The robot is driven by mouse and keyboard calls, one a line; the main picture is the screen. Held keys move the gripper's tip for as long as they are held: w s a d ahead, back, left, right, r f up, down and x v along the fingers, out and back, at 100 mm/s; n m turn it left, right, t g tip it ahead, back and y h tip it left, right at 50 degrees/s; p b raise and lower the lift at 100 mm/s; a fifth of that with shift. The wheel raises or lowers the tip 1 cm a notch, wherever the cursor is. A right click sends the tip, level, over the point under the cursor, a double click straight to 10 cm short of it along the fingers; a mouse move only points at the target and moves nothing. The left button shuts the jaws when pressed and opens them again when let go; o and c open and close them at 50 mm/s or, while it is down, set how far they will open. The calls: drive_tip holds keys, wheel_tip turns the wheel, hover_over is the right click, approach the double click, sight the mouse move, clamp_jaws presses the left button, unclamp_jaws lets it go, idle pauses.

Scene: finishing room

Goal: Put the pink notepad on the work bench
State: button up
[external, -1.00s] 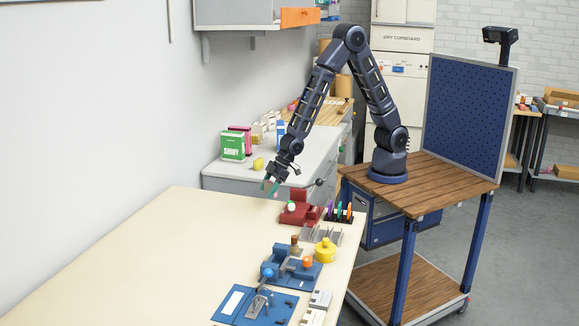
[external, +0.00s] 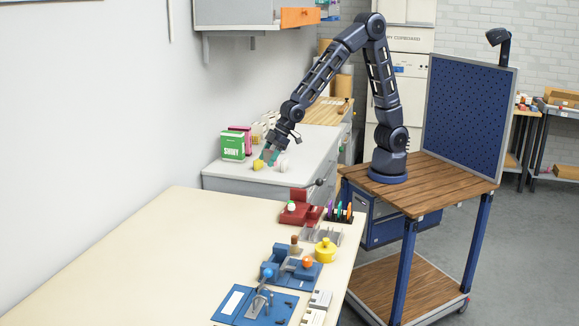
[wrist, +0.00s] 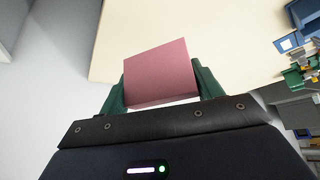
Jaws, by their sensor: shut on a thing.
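The pink notepad (wrist: 158,75) is a flat pink block held between the two green fingers of my gripper (wrist: 160,88) in the wrist view. My gripper is shut on it. In the external view my gripper (external: 269,157) is over the grey counter beyond the cream bench, and the notepad is too small or hidden to make out there. The cream work bench (external: 150,260) fills the front left of the external view. Its pale top (wrist: 110,40) also shows beyond the notepad in the wrist view.
A green box (external: 233,147) and a yellow item (external: 258,164) stand on the grey counter (external: 285,175). A red fixture (external: 300,212), blue fixtures (external: 255,305) and a yellow pot (external: 325,252) line the bench's right side. Its left and middle are clear.

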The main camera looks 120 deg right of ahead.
drive_tip(key=r, duration=0.2)
drive_tip(key=shift+d+r, duration=0.35)
drive_tip(key=shift+r, duration=0.05)
drive_tip(key=s+d+m+g+h, duration=0.1)
drive_tip(key=s+d+m, duration=0.2)
drive_tip(key=d, duration=1.3)
drive_tip(key=s+d+m+h, duration=0.2)
drive_tip(key=s+d, duration=0.2)
drive_tip(key=d, duration=1.2)
drive_tip(key=s+d+m+g+h, duration=0.1)
drive_tip(key=s+d+m, duration=0.2)
drive_tip(key=d, duration=1.3)
drive_tip(key=s+d+m+g+h, duration=0.2)
drive_tip(key=s+d+m, duration=0.2)
drive_tip(key=s+d, duration=1.65)
drive_tip(key=s+d+m, duration=0.1)
drive_tip(key=s+d, duration=0.3)
drive_tip(key=s, duration=0.3)
drive_tip(key=s+d+m+g, duration=0.1)
drive_tip(key=s+d+m, duration=0.15)
drive_tip(key=s, duration=0.45)
drive_tip(key=s+d, duration=0.4)
drive_tip(key=s, duration=0.3)
wheel_tip(320, 180, down, 25)
drive_tip(key=shift+w+d+f, duration=0.1)
drive_tip(key=shift+w+f, duration=0.05)
drive_tip(key=shift+f, duration=0.1)
